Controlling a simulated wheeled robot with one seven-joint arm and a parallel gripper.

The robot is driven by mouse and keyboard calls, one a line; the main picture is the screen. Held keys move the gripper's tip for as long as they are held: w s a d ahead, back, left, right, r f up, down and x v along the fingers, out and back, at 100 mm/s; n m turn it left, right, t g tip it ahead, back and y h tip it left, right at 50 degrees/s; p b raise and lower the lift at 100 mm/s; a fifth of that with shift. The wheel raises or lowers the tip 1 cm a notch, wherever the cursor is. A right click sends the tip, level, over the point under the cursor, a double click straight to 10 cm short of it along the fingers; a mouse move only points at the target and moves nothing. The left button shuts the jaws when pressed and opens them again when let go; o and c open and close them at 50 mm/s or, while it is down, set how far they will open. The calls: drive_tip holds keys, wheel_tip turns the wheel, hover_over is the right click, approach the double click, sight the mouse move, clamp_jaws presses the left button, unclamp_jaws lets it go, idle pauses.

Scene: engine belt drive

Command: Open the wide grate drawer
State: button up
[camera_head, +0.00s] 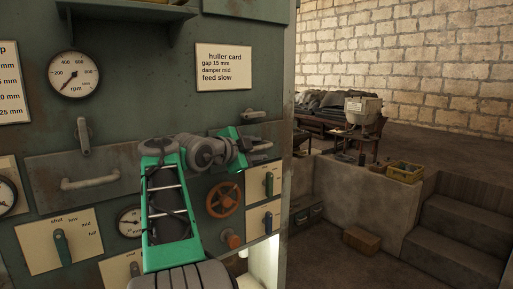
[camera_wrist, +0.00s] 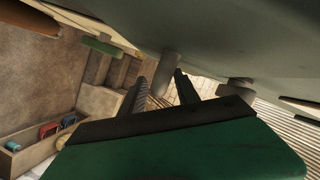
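The wide drawer front (camera_head: 125,172) is a long grey metal panel across the green machine and looks closed. A bar handle (camera_head: 90,182) is on its left part. My gripper (camera_head: 262,147) is at the panel's right end, beside a grey handle-like part that it partly hides. In the wrist view my gripper (camera_wrist: 160,84) has its two dark fingers apart. A grey post (camera_wrist: 166,74) shows between or just beyond the fingertips; I cannot tell if they touch it. Above the panel, a left latch lever (camera_head: 83,136) hangs down and a right latch lever (camera_head: 253,114) lies level.
Below the panel are an orange handwheel (camera_head: 225,200), an orange knob (camera_head: 233,240) and switch plates (camera_head: 263,181). A gauge (camera_head: 74,74) and a huller card (camera_head: 223,67) are above.

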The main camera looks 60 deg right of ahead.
drive_tip(key=shift+s+r, duration=0.1)
drive_tip(key=shift+d, duration=0.1)
clamp_jaws()
idle(0.3)
idle(1.0)
